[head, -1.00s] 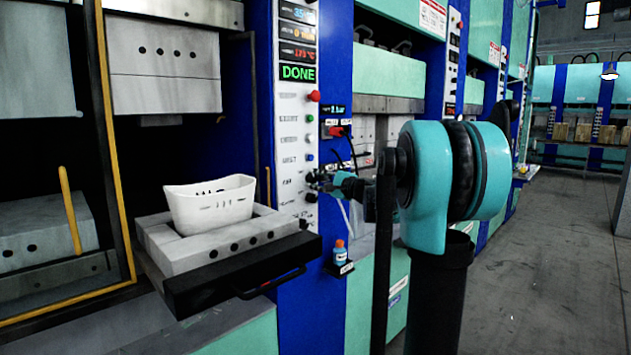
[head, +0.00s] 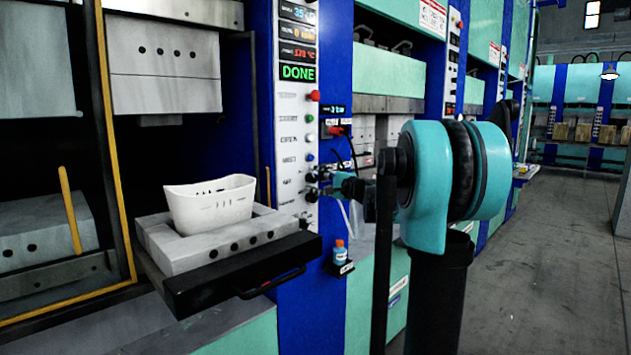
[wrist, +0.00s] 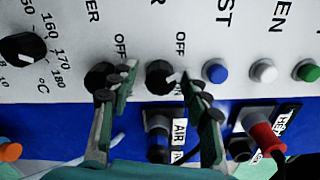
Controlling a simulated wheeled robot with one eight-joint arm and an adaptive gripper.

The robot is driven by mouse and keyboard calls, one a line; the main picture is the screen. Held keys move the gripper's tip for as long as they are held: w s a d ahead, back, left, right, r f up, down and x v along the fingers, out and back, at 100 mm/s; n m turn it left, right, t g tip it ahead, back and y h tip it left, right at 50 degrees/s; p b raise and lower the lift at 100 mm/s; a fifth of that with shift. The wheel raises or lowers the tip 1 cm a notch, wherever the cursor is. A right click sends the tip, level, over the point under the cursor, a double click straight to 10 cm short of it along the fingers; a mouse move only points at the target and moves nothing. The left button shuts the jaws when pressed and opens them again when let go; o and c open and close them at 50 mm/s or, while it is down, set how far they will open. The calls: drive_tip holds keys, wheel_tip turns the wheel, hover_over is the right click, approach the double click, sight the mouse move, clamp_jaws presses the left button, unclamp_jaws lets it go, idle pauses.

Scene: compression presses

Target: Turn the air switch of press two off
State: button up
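The control panel (wrist: 145,25) fills the upper wrist view, turned sideways. A black rotary knob (wrist: 161,78) with a white pointer sits between the fingers of my gripper (wrist: 158,74), which is open. An OFF label stands above the knob, to its right; the pointer leans right. I cannot read the knob's own name. A second black knob (wrist: 98,76), also with an OFF label, is partly covered by the left finger. In the head view my gripper (head: 325,183) is at the lower black knobs of the white panel (head: 290,150); its fingertips are too small to judge.
A blue, a white and a green button line the panel to the right of the knob. Below are a connector labelled AIR (wrist: 158,140) and a red plug (wrist: 265,135). In the head view, a white bin (head: 212,207) stands on the pulled-out press plate (head: 165,245).

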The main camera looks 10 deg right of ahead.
drive_tip(key=v, duration=1.2)
